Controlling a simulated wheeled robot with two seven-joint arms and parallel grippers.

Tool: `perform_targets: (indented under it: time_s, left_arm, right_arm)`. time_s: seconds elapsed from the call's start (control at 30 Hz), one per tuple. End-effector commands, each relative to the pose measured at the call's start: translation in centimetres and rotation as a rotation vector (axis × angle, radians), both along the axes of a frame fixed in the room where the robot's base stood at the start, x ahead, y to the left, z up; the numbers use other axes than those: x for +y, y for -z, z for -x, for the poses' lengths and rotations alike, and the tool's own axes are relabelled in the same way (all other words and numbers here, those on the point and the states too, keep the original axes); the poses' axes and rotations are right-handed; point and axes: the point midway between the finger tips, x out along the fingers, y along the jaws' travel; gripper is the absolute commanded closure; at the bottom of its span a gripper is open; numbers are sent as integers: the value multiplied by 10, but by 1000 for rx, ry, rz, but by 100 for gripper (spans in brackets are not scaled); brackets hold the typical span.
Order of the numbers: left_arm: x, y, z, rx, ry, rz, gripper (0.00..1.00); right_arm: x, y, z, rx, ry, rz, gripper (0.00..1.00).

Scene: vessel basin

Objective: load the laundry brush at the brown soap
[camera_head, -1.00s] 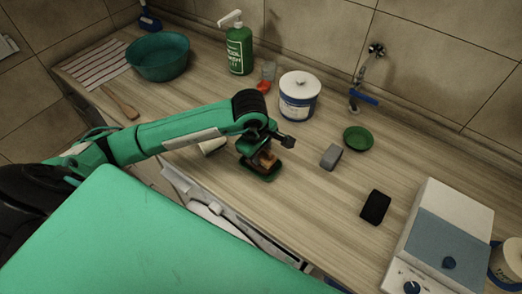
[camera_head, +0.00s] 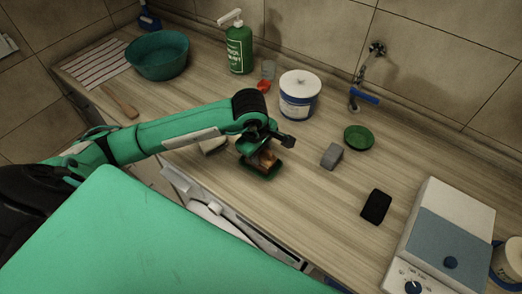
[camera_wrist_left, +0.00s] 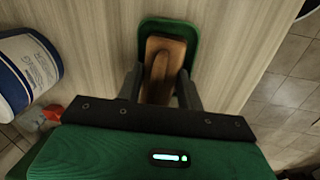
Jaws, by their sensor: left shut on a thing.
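My left gripper (camera_wrist_left: 158,92) is shut on a brown wooden laundry brush (camera_wrist_left: 163,62). The brush lies between the fingers, over a green dish (camera_wrist_left: 190,35) in the left wrist view. In the head view, the brush (camera_head: 267,159) shows just under my left gripper (camera_head: 262,150), at the green dish (camera_head: 262,175) near the counter's front edge. I cannot make out the brown soap apart from the brush; it may be hidden beneath it. The brush's bristles are hidden too. My right gripper is not in view.
A white tub (camera_head: 299,100) stands behind the gripper. A grey block (camera_head: 331,156), a round green dish (camera_head: 358,138) and a black block (camera_head: 376,206) lie to the right. A pale object (camera_head: 213,147) sits partly behind my arm. A scale (camera_head: 445,235) stands far right.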

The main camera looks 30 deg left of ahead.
Motion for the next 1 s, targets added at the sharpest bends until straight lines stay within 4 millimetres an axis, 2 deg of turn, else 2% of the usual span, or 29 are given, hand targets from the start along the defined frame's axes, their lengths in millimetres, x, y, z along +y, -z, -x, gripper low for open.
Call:
perform_targets:
  time_s: [1.0]
  left_arm:
    - [0, 3, 1, 3, 1, 0, 81]
  right_arm:
    - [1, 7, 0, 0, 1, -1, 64]
